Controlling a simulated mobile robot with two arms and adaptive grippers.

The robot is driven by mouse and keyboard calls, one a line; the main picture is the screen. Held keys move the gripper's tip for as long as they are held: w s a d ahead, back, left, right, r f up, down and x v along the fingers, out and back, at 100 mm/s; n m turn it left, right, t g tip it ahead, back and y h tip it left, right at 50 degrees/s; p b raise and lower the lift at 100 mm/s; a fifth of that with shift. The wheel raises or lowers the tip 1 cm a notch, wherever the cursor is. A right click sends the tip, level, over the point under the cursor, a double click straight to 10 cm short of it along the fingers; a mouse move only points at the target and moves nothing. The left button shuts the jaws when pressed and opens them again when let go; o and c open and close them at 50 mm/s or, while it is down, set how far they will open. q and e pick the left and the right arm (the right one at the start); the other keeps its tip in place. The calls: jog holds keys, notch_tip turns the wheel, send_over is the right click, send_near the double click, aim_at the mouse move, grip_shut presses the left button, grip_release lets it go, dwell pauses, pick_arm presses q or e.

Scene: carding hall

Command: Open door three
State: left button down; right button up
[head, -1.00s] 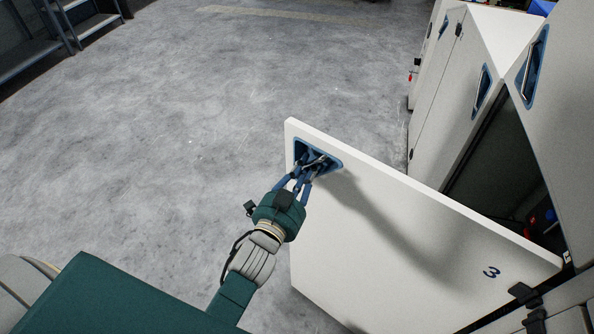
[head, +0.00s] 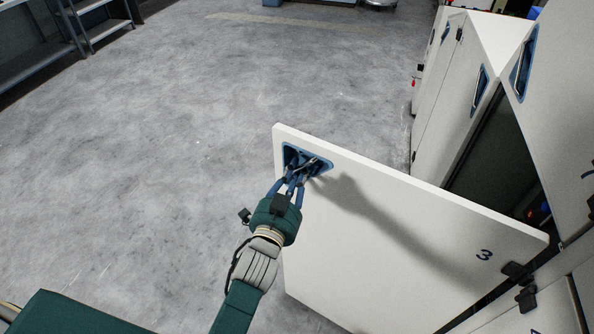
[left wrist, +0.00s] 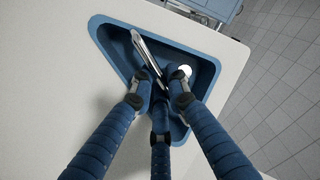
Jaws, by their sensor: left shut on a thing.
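Door three (head: 390,235) is a white panel marked "3", swung well out from the white machine on its right-hand hinge. Its handle is a metal bar (head: 310,163) in a blue triangular recess near the door's free upper corner. My left gripper (head: 299,172) has its blue fingers inside that recess, shut on the bar. The left wrist view shows the bar (left wrist: 148,55) between the fingers (left wrist: 163,92), within the blue recess (left wrist: 108,42). The fingers hide part of the bar. My right gripper is not in view.
The dark opening (head: 495,150) of the machine shows behind the door. Other white panels (head: 445,90) with blue handle recesses stand beyond it. Grey floor (head: 180,170) left of the door is clear. Dark shelving (head: 40,45) stands at the far left.

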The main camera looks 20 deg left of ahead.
pick_arm(q)
jog(key=c, duration=1.8)
grip_release()
jog(key=shift+o, duration=0.2)
jog(key=s, duration=1.2)
jog(key=shift+a, duration=0.35)
jog(key=shift+c, duration=0.5)
